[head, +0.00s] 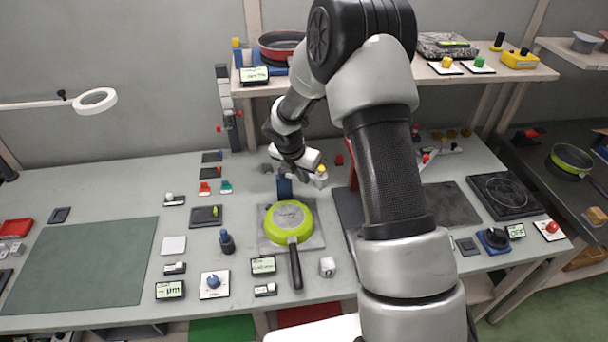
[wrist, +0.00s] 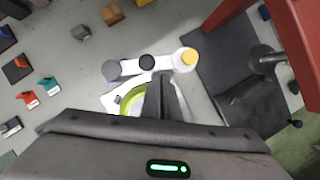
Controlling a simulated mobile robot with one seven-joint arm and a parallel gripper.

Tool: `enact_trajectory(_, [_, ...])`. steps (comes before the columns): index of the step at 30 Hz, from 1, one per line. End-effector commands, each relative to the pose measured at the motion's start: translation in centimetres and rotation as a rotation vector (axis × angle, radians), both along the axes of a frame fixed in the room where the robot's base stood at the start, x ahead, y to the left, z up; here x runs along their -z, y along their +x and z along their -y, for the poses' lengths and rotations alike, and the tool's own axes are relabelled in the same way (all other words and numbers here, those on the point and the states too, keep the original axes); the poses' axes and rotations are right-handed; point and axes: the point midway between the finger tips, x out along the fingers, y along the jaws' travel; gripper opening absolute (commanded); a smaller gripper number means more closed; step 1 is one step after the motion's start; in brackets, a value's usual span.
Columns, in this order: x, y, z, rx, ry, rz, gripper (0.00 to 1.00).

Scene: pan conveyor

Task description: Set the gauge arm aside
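What looks like the gauge arm (wrist: 130,68) is a pale bar in the wrist view. It has a grey-blue round end on the left, a black knob (wrist: 147,62) near its middle and a yellow-capped white end (wrist: 185,58) on the right. A green pan (head: 289,220) lies upside down on a grey plate (head: 312,240), in front of the post.
A red upright frame (wrist: 295,45) stands right of my gripper over a dark plate (wrist: 225,60). Small red and teal clips (head: 215,187) lie to the left. A shelf (head: 380,79) overhangs the back. The green mat (head: 80,265) at far left is clear.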

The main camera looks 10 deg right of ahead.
Motion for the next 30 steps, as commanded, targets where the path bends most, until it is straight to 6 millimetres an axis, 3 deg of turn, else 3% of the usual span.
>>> enact_trajectory(30, [0.3, 0.9, 1.6, 0.011, -0.007, -0.006, 0.0])
